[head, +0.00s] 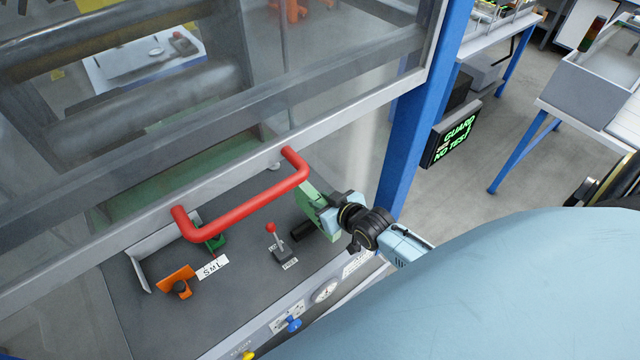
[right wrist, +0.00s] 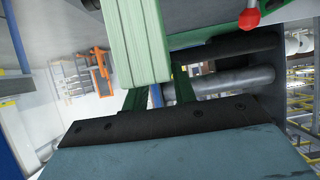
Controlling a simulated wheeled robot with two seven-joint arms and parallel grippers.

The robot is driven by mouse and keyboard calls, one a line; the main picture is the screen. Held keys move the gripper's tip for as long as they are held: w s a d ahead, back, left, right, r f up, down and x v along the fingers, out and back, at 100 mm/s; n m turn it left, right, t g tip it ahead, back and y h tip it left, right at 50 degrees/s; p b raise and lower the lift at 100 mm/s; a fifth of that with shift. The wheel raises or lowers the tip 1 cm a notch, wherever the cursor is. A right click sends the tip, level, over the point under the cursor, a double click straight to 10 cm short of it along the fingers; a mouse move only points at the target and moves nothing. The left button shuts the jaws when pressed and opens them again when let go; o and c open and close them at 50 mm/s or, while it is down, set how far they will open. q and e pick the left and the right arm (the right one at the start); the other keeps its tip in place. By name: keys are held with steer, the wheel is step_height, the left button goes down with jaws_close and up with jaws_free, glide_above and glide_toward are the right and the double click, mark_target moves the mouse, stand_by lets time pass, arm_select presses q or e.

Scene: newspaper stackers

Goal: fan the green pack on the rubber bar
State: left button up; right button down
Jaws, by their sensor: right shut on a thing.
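The green pack (head: 309,200) is a pale green, ribbed slab held on edge at the right end of the dark worktop. My right gripper (head: 325,212) is shut on it. In the right wrist view the pack (right wrist: 138,40) rises from between the fingers, with ribbed lines along its face. A short black bar (head: 302,231), which looks like the rubber bar, sits just left of and below the pack. In the wrist view a black bar (right wrist: 225,46) is close to the pack's right side; I cannot tell whether they touch. My left gripper is out of view.
A red handle (head: 245,208) on the clear guard's lower edge spans above the worktop (head: 235,270). A red-knobbed lever (head: 276,240), an orange bracket (head: 176,281) and an SML label (head: 212,267) stand left of my gripper. A blue post (head: 404,150) rises behind it.

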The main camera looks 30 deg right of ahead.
steer(key=shift+s+f, duration=0.15)
steer(key=shift+s, duration=0.35)
steer(key=shift+s+d+p, duration=0.1)
steer(key=shift+s+p, duration=0.45)
steer(key=shift+p, duration=0.1)
steer(key=shift+s, duration=0.2)
steer(key=shift+s+r+p, duration=0.2)
steer(key=shift+s+p, duration=0.15)
steer(key=shift+s, duration=0.05)
steer(key=shift+d, duration=0.1)
steer(key=shift+s, duration=0.2)
steer(key=shift+s, duration=0.55)
steer(key=shift+w, duration=0.1)
